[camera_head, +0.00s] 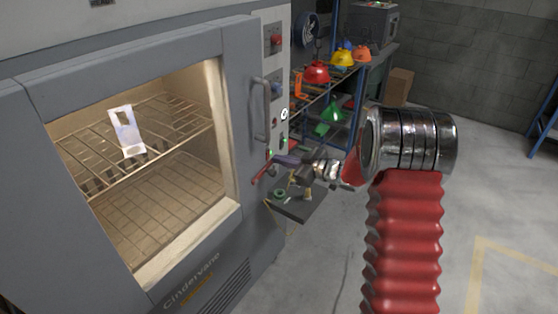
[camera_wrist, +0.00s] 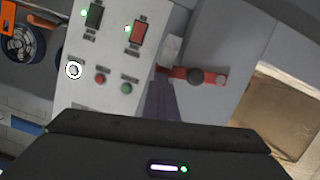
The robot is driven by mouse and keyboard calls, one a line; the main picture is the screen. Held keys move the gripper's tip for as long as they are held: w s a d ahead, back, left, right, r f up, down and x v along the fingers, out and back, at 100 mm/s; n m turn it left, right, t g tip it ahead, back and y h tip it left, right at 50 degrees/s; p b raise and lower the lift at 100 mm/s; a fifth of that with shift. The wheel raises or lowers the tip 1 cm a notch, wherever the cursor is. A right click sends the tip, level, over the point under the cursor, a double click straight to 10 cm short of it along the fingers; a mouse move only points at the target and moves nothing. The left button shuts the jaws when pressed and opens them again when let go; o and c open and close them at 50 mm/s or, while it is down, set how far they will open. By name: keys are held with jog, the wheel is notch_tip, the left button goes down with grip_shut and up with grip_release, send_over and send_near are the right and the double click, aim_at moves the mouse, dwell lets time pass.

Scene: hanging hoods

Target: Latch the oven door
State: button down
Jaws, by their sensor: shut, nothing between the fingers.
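The grey oven door (camera_head: 238,100) appears to lie against the oven front, with a large window and a vertical handle (camera_head: 261,110). A red latch lever (camera_head: 263,169) sits low beside the door's right edge. In the wrist view the red lever (camera_wrist: 214,79) lies roughly level, with a dark round knob on it, between the control panel and the door. My gripper (camera_head: 280,159) is shut and empty, close to the lever at its right. Its purple-grey fingers (camera_wrist: 162,101) point towards the lever's panel-side end. I cannot tell whether they touch it.
The control panel (camera_head: 275,60) with switches and buttons runs along the oven's right side. A small dark shelf (camera_head: 298,206) is below my gripper. A blue rack (camera_head: 352,95) with coloured hoods stands behind. Open concrete floor (camera_head: 500,205) lies to the right.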

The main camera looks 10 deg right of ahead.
jog(key=shift+w+a+r, duration=0.2)
jog(key=shift+r, duration=0.05)
jog(key=shift+r, duration=0.1)
jog(key=s+d+r, duration=0.5)
jog(key=s+d, duration=0.1)
jog(key=s, duration=0.2)
jog(key=shift+r, duration=0.25)
jog(key=shift+s+d, duration=0.1)
dwell(0.6)
